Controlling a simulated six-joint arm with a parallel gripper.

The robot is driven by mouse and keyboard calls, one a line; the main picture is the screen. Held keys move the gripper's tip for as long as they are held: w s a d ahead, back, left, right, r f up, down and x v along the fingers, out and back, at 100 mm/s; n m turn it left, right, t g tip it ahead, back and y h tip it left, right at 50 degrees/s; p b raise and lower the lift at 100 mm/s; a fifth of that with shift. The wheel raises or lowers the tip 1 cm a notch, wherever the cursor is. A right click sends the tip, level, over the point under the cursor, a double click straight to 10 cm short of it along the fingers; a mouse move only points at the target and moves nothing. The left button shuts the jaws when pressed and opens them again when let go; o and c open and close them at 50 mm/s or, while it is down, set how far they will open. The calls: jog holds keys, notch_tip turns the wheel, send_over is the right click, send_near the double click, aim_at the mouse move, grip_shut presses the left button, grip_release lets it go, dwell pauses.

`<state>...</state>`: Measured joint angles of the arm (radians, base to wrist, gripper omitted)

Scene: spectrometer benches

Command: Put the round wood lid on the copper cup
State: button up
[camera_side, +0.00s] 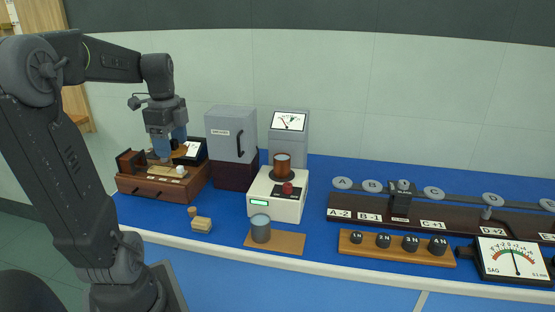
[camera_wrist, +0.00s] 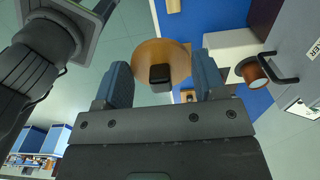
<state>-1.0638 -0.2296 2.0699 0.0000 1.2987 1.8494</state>
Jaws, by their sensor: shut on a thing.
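The round wood lid (camera_wrist: 148,52), with a black knob on top, sits between the blue fingers of my gripper (camera_wrist: 160,63) in the wrist view. My gripper is shut on the lid, with a finger at each side of it. In the side view my gripper (camera_side: 167,150) hangs above the brown wooden box at the left, and the lid is mostly hidden by the fingers. The copper cup (camera_side: 282,166) stands upright on the white scale, to the right of my gripper and apart from it. The cup also shows in the wrist view (camera_wrist: 251,73).
The brown wooden box (camera_side: 150,189) lies below my gripper. A grey cabinet with a handle (camera_side: 231,132) stands between it and the white scale (camera_side: 275,204). A grey cylinder (camera_side: 260,230) stands in front. Several dark weights (camera_side: 383,241) sit on a board at right.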

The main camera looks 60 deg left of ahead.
notch_tip(320, 180, up, 5)
jog(key=shift+f, duration=0.2)
jog(key=w+a+r+n, duration=0.1)
jog(key=w+a+n, duration=0.1)
jog(key=w, duration=0.4)
jog(key=w+a+r+n, duration=0.1)
jog(key=w+a+r, duration=0.1)
jog(key=w, duration=0.4)
jog(key=n, duration=0.6)
send_over(280, 157)
notch_tip(280, 157, down, 4)
notch_tip(280, 157, down, 14)
jog(key=shift+f, duration=0.15)
jog(key=o, duration=0.9)
